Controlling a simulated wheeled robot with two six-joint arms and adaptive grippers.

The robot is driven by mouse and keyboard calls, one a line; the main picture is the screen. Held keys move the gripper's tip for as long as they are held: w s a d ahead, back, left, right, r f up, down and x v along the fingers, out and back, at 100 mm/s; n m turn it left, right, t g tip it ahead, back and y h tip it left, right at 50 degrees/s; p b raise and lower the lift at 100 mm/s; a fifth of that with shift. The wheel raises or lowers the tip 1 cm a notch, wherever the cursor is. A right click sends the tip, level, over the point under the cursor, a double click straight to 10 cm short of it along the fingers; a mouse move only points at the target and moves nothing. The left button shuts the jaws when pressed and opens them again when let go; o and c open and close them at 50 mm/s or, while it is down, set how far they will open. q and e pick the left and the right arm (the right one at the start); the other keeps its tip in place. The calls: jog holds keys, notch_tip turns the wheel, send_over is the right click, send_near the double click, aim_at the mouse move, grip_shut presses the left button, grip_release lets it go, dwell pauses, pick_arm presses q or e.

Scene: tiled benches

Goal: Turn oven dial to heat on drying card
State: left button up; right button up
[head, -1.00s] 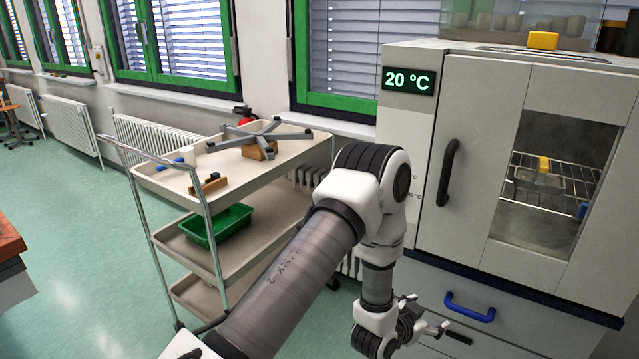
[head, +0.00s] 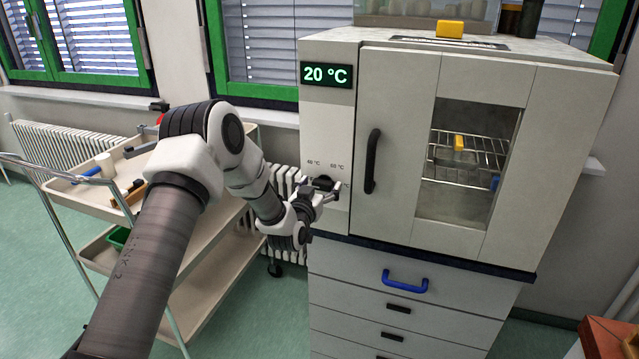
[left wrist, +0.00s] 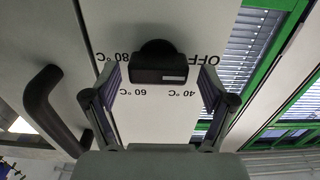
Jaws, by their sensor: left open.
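The oven (head: 395,130) has a display (head: 327,74) reading 20 °C, and its door is shut. The black dial (left wrist: 158,62) is on the panel below the display, with OFF, 40, 60 and 80 °C printed around it, upside down in the left wrist view. My left gripper (head: 328,190) is at the dial. In the left wrist view its open fingers (left wrist: 158,82) are on either side of the dial, with gaps left and right. I cannot make out a drying card for certain; a yellow item (head: 459,143) shows on the rack behind the window. My right gripper is out of view.
The black door handle (head: 372,162) stands out right of the dial and also shows in the left wrist view (left wrist: 48,105). A cart (head: 215,225) is at the left. Drawers with a blue handle (head: 405,281) are below. A yellow block (head: 449,29) sits on top.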

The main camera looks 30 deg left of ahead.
pick_arm(q)
jog(key=shift+d, duration=0.15)
jog(key=shift+c, duration=0.7)
jog(key=c, duration=1)
